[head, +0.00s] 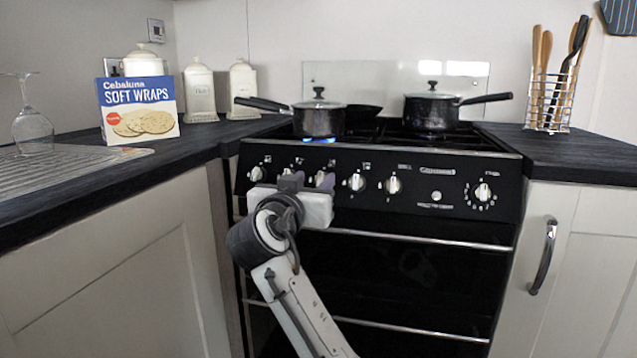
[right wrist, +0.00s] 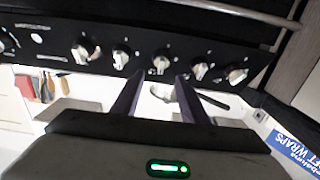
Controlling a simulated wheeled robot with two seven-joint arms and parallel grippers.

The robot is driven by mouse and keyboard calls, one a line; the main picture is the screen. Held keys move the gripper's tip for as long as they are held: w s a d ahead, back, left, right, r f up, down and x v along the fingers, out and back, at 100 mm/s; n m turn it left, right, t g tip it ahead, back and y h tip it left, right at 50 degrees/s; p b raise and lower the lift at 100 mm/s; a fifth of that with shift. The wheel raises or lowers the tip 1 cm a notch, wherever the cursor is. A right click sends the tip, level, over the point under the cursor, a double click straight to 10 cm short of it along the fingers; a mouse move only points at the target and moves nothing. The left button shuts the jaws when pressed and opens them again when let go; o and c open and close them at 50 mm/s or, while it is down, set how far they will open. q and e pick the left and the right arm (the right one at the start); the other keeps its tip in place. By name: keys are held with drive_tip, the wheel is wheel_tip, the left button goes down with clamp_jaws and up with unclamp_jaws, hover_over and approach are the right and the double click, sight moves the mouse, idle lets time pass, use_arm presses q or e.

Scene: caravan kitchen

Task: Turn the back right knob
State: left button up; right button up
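A row of silver-white knobs runs along the black cooker front panel (head: 437,205). Their small markings are too blurred to tell which is the back right knob. From the left, the first knob (head: 257,174), the fourth knob (head: 356,182) and the fifth knob (head: 393,185) show clear of my gripper; another knob (head: 484,191) sits far right. My right gripper (head: 308,183) is close in front of the second and third knobs, partly hiding them. In the right wrist view, its fingers (right wrist: 159,97) are apart and empty, with one knob (right wrist: 160,63) beyond the gap. My left gripper is out of view.
A dark lidded pan (head: 319,119) stands over a blue flame (head: 318,140) at left; another pan (head: 431,112) stands at right. An oven handle bar (head: 420,241) runs below the panel. A wraps box (head: 140,108) and a utensil rack (head: 547,102) stand on the side worktops.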

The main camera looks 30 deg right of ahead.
sight(320, 173)
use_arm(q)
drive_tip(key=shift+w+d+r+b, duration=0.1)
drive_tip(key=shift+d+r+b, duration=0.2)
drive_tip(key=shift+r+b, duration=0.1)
use_arm(e)
drive_tip(key=shift+x, duration=2.35)
drive_tip(key=shift+c, duration=0.2)
drive_tip(key=c, duration=1)
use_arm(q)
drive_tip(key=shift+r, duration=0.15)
use_arm(e)
drive_tip(key=shift+o, duration=0.2)
use_arm(q)
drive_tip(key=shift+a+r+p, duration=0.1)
drive_tip(key=shift+p, duration=0.3)
use_arm(e)
drive_tip(key=shift+n, duration=0.3)
